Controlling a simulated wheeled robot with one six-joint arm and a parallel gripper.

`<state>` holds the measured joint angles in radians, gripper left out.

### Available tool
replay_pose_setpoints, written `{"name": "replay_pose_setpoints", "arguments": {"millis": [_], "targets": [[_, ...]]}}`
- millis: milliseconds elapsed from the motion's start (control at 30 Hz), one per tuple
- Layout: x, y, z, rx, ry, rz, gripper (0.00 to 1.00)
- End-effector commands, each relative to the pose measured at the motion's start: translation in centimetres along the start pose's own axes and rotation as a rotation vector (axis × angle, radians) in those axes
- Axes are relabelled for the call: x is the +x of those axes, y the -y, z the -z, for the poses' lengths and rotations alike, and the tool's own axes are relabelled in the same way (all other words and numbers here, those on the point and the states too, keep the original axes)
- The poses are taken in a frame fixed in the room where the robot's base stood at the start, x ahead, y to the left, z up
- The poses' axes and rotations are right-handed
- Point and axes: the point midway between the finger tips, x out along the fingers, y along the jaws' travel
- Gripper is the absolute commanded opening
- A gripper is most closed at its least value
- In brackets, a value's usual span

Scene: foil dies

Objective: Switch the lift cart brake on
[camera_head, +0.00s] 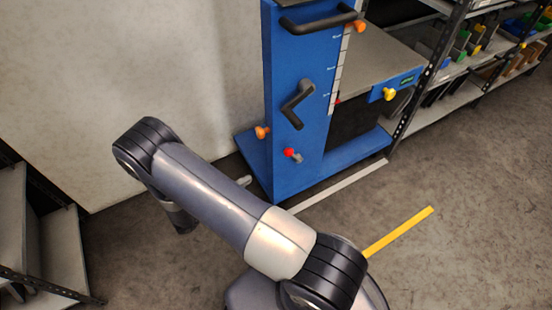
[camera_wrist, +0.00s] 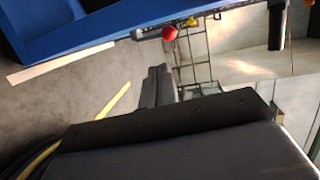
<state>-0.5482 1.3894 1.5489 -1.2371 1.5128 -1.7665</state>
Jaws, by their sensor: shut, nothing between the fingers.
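The blue lift cart (camera_head: 300,90) stands upright against the pale wall in the head view. A small lever with a red knob (camera_head: 289,153) and a grey end sits low on its front panel; I take it for the brake lever. In the wrist view the red knob (camera_wrist: 169,33) and its grey stem show near the cart's blue panel (camera_wrist: 60,25). My gripper (camera_wrist: 158,75) shows in the wrist view as dark fingers, shut and empty, below the knob in the picture and apart from it. In the head view my arm hides the gripper or leaves it unclear.
A black crank (camera_head: 297,104) and orange knobs (camera_head: 262,132) are on the cart near the lever. A shelf rack (camera_head: 425,75) stands at right, another shelf (camera_head: 55,250) at lower left. Open floor with a yellow stripe (camera_head: 400,231) lies in front.

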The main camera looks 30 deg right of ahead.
Motion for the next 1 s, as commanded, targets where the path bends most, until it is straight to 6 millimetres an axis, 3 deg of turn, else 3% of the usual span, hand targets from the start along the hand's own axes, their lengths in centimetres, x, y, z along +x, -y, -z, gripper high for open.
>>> {"name": "replay_pose_setpoints", "arguments": {"millis": [267,800,1000], "targets": [[0.9,0.0,0.1,0.002,-0.003,-0.001,0.00],[10.4,-0.1,0.2,0.002,-0.007,-0.001,0.00],[12.9,0.9,0.1,0.003,-0.004,-0.002,0.00]]}}
